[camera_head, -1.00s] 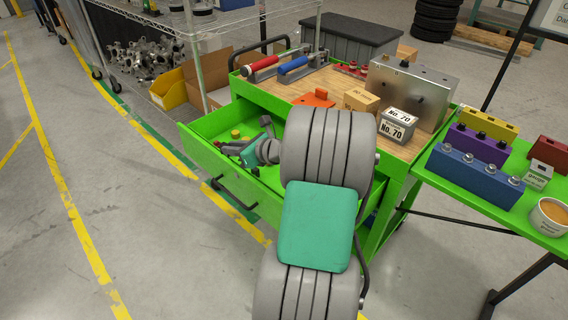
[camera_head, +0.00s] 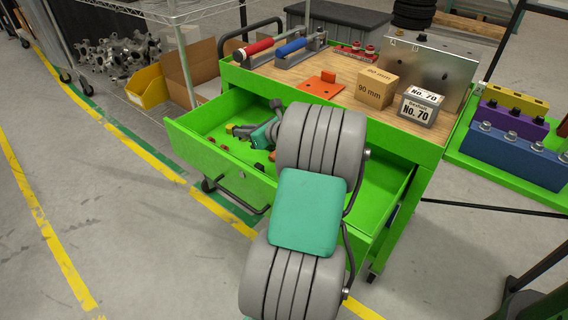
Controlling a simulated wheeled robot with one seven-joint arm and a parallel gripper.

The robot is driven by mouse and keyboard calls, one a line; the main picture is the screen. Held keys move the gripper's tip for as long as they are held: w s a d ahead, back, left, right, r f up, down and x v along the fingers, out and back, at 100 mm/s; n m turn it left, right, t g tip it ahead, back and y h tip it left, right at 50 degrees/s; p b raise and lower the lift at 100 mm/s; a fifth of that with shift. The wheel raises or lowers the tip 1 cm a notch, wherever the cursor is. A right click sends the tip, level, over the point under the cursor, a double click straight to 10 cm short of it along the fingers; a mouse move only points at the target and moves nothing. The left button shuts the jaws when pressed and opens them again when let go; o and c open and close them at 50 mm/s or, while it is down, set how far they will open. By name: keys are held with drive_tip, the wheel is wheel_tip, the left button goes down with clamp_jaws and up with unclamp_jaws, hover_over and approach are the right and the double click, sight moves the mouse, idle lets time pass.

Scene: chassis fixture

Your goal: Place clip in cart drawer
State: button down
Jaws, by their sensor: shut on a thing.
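The green tool cart has its drawer (camera_head: 212,160) pulled open, facing front left. My gripper (camera_head: 238,132) is inside the drawer opening, near its back left part. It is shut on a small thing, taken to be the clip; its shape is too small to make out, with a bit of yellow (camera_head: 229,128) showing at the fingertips. My grey and green arm covers the middle of the drawer.
The cart's wooden top (camera_head: 350,68) holds red and blue handled tools, an orange piece (camera_head: 322,84), a cardboard box (camera_head: 376,90), a No. 70 box (camera_head: 420,105) and a metal plate. A green side table (camera_head: 500,172) stands right. The floor at left is free.

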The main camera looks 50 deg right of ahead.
drive_tip(key=f+b, duration=0.1)
drive_tip(key=f, duration=0.2)
drive_tip(key=f+b, duration=0.1)
drive_tip(key=f, duration=0.3)
drive_tip(key=f+b, duration=0.2)
drive_tip(key=f, duration=0.1)
drive_tip(key=shift+w+a+f, duration=0.15)
drive_tip(key=shift+w+a, duration=0.1)
drive_tip(key=shift+a, duration=0.05)
drive_tip(key=c, duration=1.3)
unclamp_jaws()
drive_tip(key=shift+c, duration=0.2)
drive_tip(key=shift+s+r, duration=0.2)
drive_tip(key=shift+r, duration=0.05)
drive_tip(key=p+v, duration=0.4)
drive_tip(key=v, duration=0.7)
drive_tip(key=shift+w+d+r+p, duration=0.1)
drive_tip(key=shift+d+p, duration=0.05)
drive_tip(key=shift+p, duration=0.15)
drive_tip(key=shift+s, duration=0.45)
